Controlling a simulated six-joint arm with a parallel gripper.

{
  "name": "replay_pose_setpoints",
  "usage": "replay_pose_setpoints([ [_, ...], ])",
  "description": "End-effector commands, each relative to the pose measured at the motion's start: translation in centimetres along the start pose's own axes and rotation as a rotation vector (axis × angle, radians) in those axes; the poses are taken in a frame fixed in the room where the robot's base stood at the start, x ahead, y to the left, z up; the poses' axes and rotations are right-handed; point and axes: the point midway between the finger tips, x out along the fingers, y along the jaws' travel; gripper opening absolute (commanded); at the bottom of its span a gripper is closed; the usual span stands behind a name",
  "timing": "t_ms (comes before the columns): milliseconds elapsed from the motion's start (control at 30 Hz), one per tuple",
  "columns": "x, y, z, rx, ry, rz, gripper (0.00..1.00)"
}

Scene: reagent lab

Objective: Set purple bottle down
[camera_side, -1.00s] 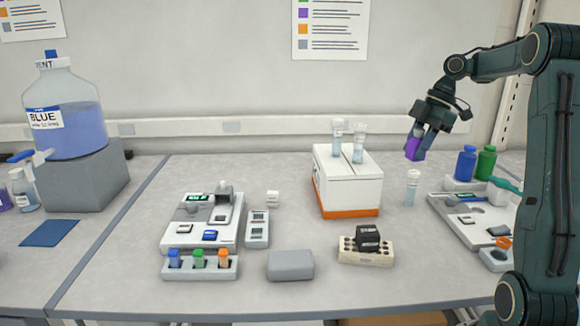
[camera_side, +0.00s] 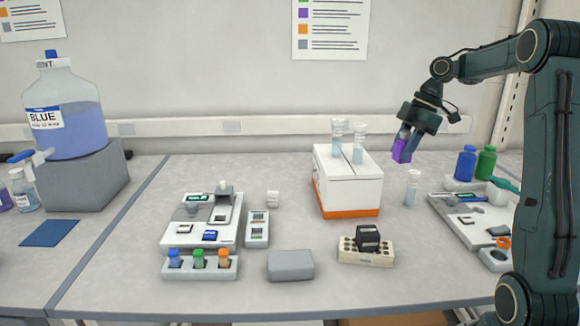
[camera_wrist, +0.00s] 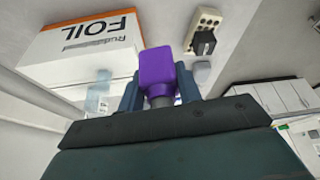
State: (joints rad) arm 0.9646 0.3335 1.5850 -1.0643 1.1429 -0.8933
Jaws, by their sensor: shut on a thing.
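The purple bottle (camera_side: 402,150) is held in the air above the bench, to the right of the white box. My gripper (camera_side: 408,143) is shut on it, with the bottle hanging tilted below the wrist in the side view. In the wrist view the purple bottle (camera_wrist: 157,72) sits between the two fingers of my gripper (camera_wrist: 158,92). Its neck end lies toward the wrist and is partly hidden by the gripper body.
The white box with an orange band (camera_side: 348,183) has clear tubes on top. A clear tube (camera_side: 411,187) stands on the bench below the bottle. Blue (camera_side: 466,163) and green (camera_side: 486,162) bottles stand at the right. A black block (camera_side: 367,238) sits on a beige rack (camera_side: 365,256).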

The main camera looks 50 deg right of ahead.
Motion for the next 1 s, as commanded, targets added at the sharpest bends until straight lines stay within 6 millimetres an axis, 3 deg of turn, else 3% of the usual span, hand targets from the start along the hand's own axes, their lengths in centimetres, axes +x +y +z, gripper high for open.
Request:
replay_pose_setpoints([
  [533, 8.1, 1.2, -10.6, 0.22, 0.0, 0.09, 0.09],
  [1000, 15.5, -0.9, -18.3, 0.424, -0.001, 0.174, 0.09],
])
